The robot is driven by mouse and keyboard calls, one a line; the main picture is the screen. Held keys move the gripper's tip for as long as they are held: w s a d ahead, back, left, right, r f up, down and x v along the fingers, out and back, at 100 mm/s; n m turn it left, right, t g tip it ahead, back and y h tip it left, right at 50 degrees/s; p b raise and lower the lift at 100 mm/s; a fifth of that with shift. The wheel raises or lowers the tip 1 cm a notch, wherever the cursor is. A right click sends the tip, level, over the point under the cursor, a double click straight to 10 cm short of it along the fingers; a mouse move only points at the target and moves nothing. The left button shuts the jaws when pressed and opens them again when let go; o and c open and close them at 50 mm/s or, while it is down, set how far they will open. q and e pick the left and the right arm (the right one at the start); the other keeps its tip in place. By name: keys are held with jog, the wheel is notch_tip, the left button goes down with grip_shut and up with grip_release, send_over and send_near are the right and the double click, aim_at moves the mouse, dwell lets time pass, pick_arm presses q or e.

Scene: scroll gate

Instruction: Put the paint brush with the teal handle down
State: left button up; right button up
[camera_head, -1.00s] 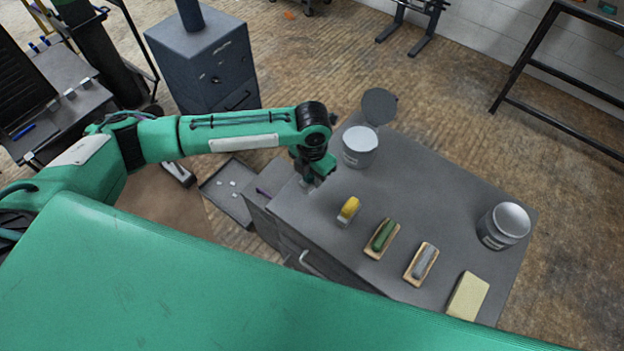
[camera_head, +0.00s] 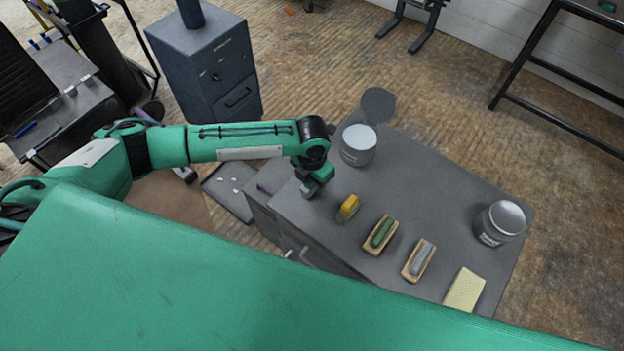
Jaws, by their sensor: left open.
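My left gripper (camera_head: 308,190) is low over the left edge of the grey cabinet top (camera_head: 405,185). It points down and its jaws are open, though its fingertips are small and dark here. I cannot make out a paint brush with a teal handle; if it is at the gripper, the wrist hides it or it is too small to tell. My right gripper is not in view.
On the cabinet top are a yellow-topped tool (camera_head: 347,208), a green-topped brush (camera_head: 380,234), a grey-topped brush (camera_head: 419,260), a pale yellow block (camera_head: 464,290) and two cans (camera_head: 358,146) (camera_head: 500,222). The middle of the top is clear.

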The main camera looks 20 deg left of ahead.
pick_arm(q)
jog(key=shift+f+b, duration=0.4)
jog(key=shift+b, duration=0.15)
jog(key=r+b, duration=0.2)
jog(key=r, duration=0.3)
jog(key=shift+w+a+b, duration=0.15)
jog(key=shift+w+b, duration=0.1)
jog(key=shift+b, duration=0.15)
notch_tip(320, 180, up, 9)
jog(key=b, duration=0.1)
jog(key=shift+r, duration=0.15)
jog(key=shift+s, duration=0.1)
